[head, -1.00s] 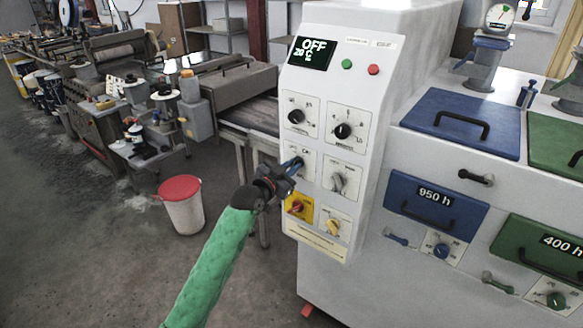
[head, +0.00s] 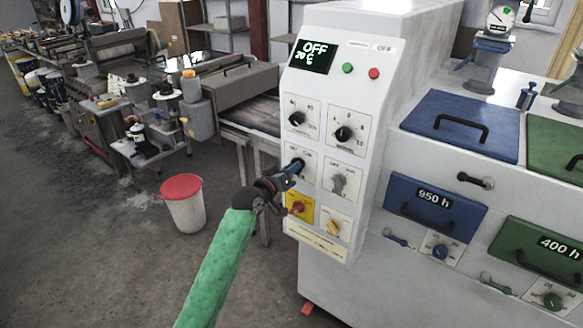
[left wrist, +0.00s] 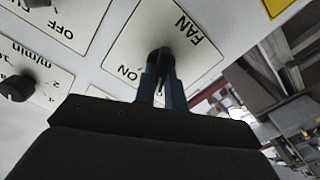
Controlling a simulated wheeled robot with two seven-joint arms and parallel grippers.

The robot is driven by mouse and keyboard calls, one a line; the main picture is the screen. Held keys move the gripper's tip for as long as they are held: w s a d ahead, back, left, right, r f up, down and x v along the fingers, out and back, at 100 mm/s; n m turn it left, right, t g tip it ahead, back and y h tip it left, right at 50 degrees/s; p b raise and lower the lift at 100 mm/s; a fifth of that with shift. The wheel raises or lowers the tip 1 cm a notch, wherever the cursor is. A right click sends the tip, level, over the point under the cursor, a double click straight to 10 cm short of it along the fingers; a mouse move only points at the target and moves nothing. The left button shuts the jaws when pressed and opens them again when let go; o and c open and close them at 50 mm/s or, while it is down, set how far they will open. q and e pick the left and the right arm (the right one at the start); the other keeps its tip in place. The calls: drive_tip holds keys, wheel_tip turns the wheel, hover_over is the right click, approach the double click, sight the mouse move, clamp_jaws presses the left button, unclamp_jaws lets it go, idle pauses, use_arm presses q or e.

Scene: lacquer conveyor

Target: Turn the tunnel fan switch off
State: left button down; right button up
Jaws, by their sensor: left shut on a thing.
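The white plate marked FAN (left wrist: 203,45) fills the middle of the left wrist view, with ON printed at its other end. Its small black switch knob (left wrist: 160,55) sits between the two blue fingertips of my left gripper, which is shut on it. In the head view, my left gripper (head: 296,166) reaches the fan plate (head: 308,174) in the left column of the white control panel. The gripper hides most of the knob there, so I cannot read its setting. My right gripper is not in view.
Above the plate are two dials (head: 343,133) and a display (head: 312,55) reading OFF and 20 C. A grey switch (head: 339,183), a red knob on a yellow plate (head: 299,206) and a yellow knob (head: 333,227) are close by. A bucket (head: 184,208) stands on the floor.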

use_arm(q)
drive_tip(key=shift+n, duration=0.4)
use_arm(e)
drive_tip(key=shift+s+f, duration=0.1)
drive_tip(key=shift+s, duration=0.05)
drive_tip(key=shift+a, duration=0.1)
use_arm(q)
drive_tip(key=c, duration=1.5)
unclamp_jaws()
drive_tip(key=shift+o, duration=0.2)
